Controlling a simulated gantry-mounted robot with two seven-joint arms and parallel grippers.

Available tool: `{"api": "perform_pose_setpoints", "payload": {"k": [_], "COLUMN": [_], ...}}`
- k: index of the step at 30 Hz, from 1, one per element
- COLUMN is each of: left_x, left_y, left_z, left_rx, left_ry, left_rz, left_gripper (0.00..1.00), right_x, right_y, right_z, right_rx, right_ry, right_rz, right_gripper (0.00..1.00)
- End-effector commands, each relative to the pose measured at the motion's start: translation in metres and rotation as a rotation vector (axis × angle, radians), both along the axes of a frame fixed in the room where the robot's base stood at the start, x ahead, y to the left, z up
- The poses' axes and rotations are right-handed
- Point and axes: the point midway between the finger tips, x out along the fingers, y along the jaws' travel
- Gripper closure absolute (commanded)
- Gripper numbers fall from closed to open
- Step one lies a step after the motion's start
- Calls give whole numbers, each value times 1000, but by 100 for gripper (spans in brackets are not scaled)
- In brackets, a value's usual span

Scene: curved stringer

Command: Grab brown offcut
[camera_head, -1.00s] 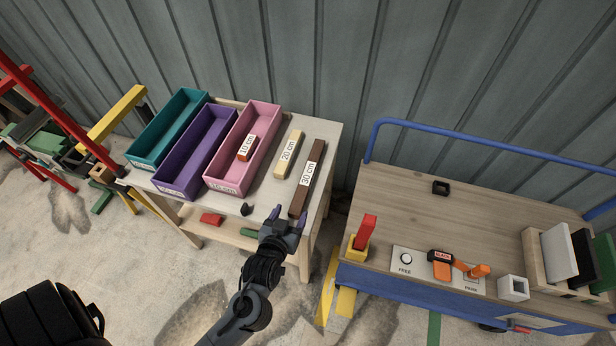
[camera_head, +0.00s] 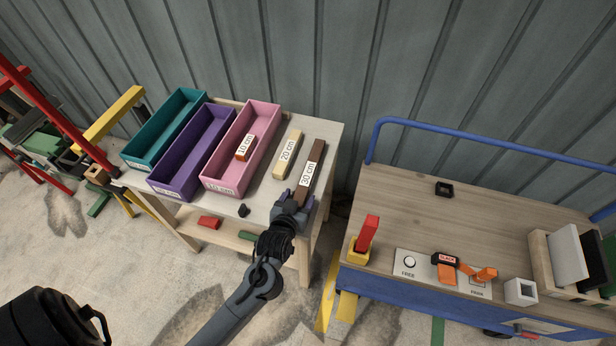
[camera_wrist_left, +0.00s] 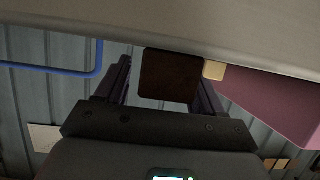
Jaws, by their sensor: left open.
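The brown offcut (camera_head: 311,172), a long dark bar labelled 30 cm, lies on the right side of the small wooden table (camera_head: 262,201). Its near end is at the table's front edge. My left gripper (camera_head: 298,196) is open at that end. In the left wrist view the square end of the brown offcut (camera_wrist_left: 168,75) shows between my left gripper's two fingers (camera_wrist_left: 163,92). A gap shows on the left finger's side, while the right finger is close to the block. My right gripper is not in view.
A cream 20 cm offcut (camera_head: 287,155) lies just left of the brown one. A pink bin (camera_head: 262,125) holds a small 10 cm block (camera_head: 245,147); purple (camera_head: 185,160) and teal (camera_head: 160,135) bins stand further left. A blue-railed cart (camera_head: 400,205) stands to the right.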

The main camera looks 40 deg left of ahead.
Motion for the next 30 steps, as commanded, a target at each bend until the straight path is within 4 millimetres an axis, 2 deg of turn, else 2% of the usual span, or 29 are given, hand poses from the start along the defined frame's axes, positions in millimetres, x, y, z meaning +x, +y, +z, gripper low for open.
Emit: {"api": "perform_pose_setpoints", "payload": {"k": [4,15,17,30], "left_x": [0,0,0,0], "left_y": [0,0,0,-1], "left_z": [0,0,1,7], "left_rx": [1,1,1,1], "left_ry": [0,0,-2,-2], "left_rz": [0,0,0,-1], "left_gripper": [32,89,95,96], "right_x": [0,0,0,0], "right_y": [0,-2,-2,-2], "right_z": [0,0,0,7], "right_rx": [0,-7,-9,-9], "right_ry": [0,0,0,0], "right_rz": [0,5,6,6], "right_gripper": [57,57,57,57]}}
